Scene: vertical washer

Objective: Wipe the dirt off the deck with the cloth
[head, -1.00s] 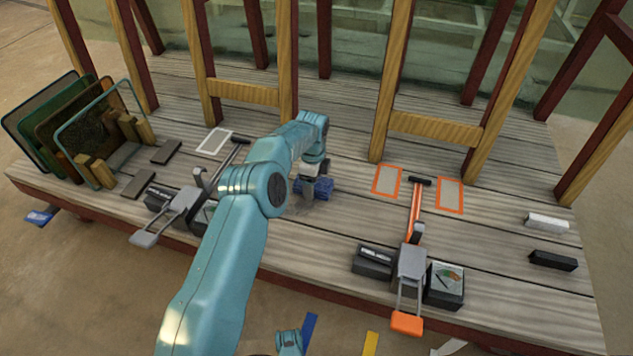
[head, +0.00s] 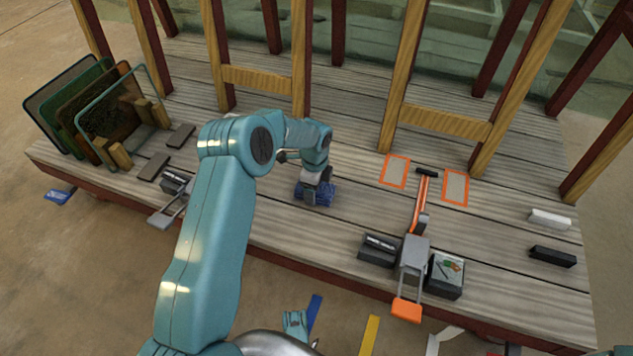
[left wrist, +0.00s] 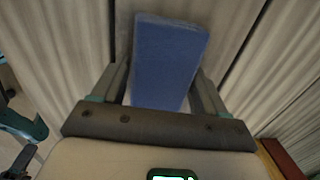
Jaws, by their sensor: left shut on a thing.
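The blue cloth (head: 316,193) is a folded block held in my left gripper (head: 315,184), low over the wooden deck (head: 300,235). In the left wrist view the cloth (left wrist: 168,62) sits between the two fingers (left wrist: 165,90), with grey deck boards behind it. The gripper is shut on it. Whether the cloth touches the boards is hard to tell. I cannot make out clear dirt around it; the cloth and gripper hide the boards beneath. Only a small teal part of what may be my right arm shows at the bottom edge of the head view.
Framed panels (head: 95,110) stand in a rack at the left. An orange-handled tool (head: 419,210) lies between two orange-outlined rectangles, with black boxes (head: 379,250) near the front edge. White (head: 549,219) and black (head: 553,256) blocks lie at the right. Wooden posts (head: 403,70) rise behind.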

